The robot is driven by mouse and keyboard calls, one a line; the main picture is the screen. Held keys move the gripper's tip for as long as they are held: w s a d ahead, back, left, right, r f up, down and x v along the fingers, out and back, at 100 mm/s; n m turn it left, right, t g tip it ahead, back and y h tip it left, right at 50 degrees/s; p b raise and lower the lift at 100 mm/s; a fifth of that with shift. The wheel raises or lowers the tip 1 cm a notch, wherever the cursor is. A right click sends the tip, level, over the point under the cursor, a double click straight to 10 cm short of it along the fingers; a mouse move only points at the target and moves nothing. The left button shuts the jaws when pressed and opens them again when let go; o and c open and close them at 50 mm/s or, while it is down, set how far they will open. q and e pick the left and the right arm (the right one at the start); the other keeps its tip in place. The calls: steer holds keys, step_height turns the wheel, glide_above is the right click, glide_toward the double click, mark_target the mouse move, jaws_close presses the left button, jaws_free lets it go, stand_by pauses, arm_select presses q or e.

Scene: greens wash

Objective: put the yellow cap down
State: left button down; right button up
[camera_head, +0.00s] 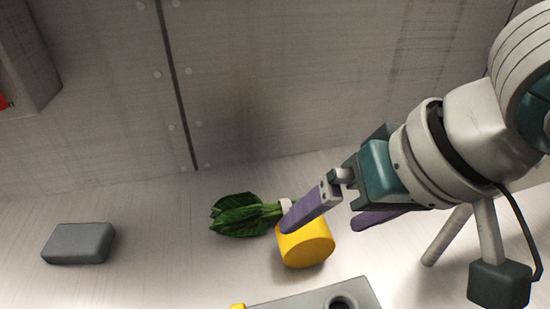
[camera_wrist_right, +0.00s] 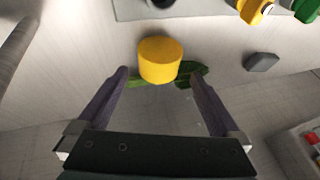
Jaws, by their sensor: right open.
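The yellow cap (camera_head: 308,249) is a short, thick cylinder at or just above the pale counter, right of the leafy greens (camera_head: 240,216). It also shows in the right wrist view (camera_wrist_right: 160,62), just beyond and between my fingertips. My right gripper (camera_head: 326,224) is open, with one purple finger overlapping the cap in the head view and the other to its right. The fingers look apart from the cap in the wrist view, where the greens (camera_wrist_right: 190,74) are partly hidden behind it. Whether the cap touches the counter is hard to tell. My left gripper is not in view.
A grey block (camera_head: 78,244) lies at the left. A grey plate with a dark hole (camera_head: 290,302) is at the near edge. The wrist view also shows a yellow piece (camera_wrist_right: 255,10) and a green piece (camera_wrist_right: 308,9). Counter between block and greens is clear.

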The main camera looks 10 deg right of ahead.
mark_target(318, 230)
steer(key=b+x, duration=0.1)
steer(key=x, duration=0.5)
steer(key=shift+s, duration=0.1)
steer(key=shift+d+r, duration=0.1)
steer(key=c, duration=1.3)
